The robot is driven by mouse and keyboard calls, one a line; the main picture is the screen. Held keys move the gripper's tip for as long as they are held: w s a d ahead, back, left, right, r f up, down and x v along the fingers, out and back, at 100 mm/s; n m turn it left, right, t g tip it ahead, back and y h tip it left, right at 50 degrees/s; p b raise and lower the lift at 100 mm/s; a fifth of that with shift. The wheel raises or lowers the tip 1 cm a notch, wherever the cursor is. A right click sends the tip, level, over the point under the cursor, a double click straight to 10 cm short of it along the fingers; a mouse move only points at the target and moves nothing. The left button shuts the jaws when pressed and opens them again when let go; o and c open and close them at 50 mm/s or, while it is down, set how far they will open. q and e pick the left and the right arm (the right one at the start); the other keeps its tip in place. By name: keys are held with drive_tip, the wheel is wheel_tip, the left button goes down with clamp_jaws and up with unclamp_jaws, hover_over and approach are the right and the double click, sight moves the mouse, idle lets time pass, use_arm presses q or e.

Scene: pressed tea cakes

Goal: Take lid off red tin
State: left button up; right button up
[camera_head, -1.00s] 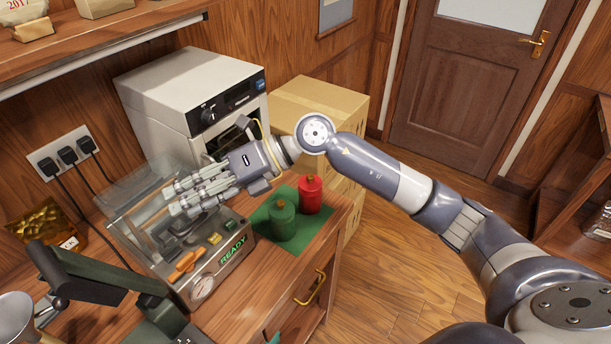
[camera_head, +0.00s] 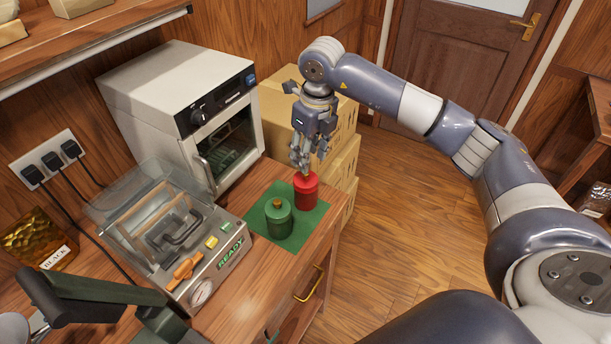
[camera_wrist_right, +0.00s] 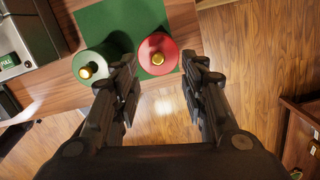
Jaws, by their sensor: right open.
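The red tin (camera_head: 306,191) stands upright with its lid on, on a green mat (camera_head: 262,206) at the right end of the counter. A green tin (camera_head: 278,218) with a brass knob stands beside it on the left. My right gripper (camera_head: 306,168) points down just above the red tin's lid, open and empty. In the right wrist view, the red lid (camera_wrist_right: 150,44) and its brass knob (camera_wrist_right: 157,58) lie ahead of the open fingers (camera_wrist_right: 157,75), between and beyond their tips. The green tin (camera_wrist_right: 98,62) is left of the left finger there. My left gripper is out of view.
A press machine (camera_head: 200,255) with a clear cover and a READY display stands left of the mat. A white oven (camera_head: 180,100) is behind it, and cardboard boxes (camera_head: 345,125) stand behind the red tin. Open floor lies to the right.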

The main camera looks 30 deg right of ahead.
sight(306, 177)
drive_tip(key=shift+a+f+p, duration=0.1)
drive_tip(key=shift+f+p, duration=0.35)
drive_tip(key=shift+f, duration=0.1)
drive_tip(key=f+p, duration=0.1)
drive_tip(key=f, duration=0.1)
drive_tip(key=f+p, duration=0.1)
drive_tip(key=f, duration=0.1)
drive_tip(key=shift+w+a+f, duration=0.1)
drive_tip(key=shift+w, duration=0.1)
drive_tip(key=shift+f, duration=0.2)
clamp_jaws()
